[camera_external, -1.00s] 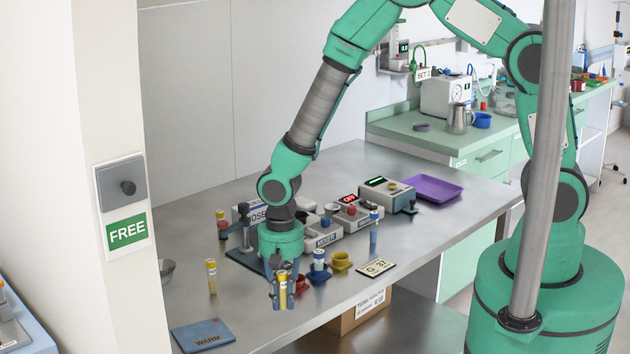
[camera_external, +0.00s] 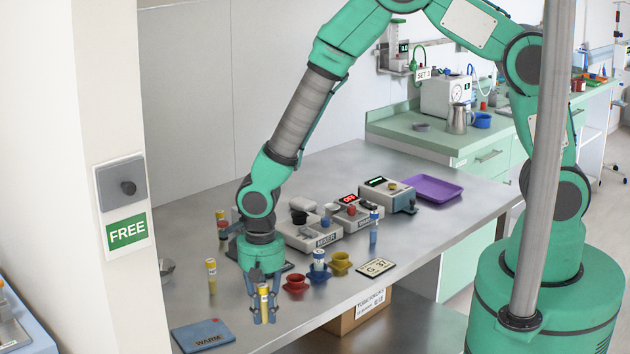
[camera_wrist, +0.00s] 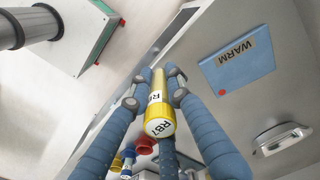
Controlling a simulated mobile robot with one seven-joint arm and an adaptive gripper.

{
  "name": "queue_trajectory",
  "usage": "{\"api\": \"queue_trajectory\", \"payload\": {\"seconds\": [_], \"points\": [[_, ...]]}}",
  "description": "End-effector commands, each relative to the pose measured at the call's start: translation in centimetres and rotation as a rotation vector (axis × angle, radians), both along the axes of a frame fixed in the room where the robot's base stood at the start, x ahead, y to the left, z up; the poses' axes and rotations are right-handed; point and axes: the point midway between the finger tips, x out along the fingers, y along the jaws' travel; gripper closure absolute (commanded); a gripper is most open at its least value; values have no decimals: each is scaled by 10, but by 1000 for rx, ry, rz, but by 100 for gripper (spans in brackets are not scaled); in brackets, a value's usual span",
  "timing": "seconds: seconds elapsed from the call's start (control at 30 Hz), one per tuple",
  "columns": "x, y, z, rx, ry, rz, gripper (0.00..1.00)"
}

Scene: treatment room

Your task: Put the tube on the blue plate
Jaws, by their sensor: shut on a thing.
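My gripper (camera_external: 264,308) is shut on a yellow tube (camera_external: 264,300) over the front part of the steel table. The gap between the tube's lower end and the table is hard to judge.
Another yellow-capped tube (camera_external: 212,280) stands behind the plate. A red cup (camera_external: 296,286), a blue cup (camera_external: 318,275) holding a blue-capped tube, and a yellow cup (camera_external: 341,263) stand right of my gripper. A metal bowl (camera_external: 167,267) is at the left edge. Bare steel lies between gripper and plate.

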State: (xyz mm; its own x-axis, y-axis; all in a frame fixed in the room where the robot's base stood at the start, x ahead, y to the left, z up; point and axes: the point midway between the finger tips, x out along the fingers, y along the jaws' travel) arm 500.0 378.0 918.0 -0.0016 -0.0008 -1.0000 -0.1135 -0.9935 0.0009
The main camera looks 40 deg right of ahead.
Motion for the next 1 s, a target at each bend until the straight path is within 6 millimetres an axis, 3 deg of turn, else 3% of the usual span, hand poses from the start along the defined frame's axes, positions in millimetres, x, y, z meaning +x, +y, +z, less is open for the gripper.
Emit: {"api": "queue_trajectory", "payload": {"seconds": [0.7,1.0], "points": [[90,68,-11,1,-1,0,100],[119,89,-14,1,-1,0,100]]}}
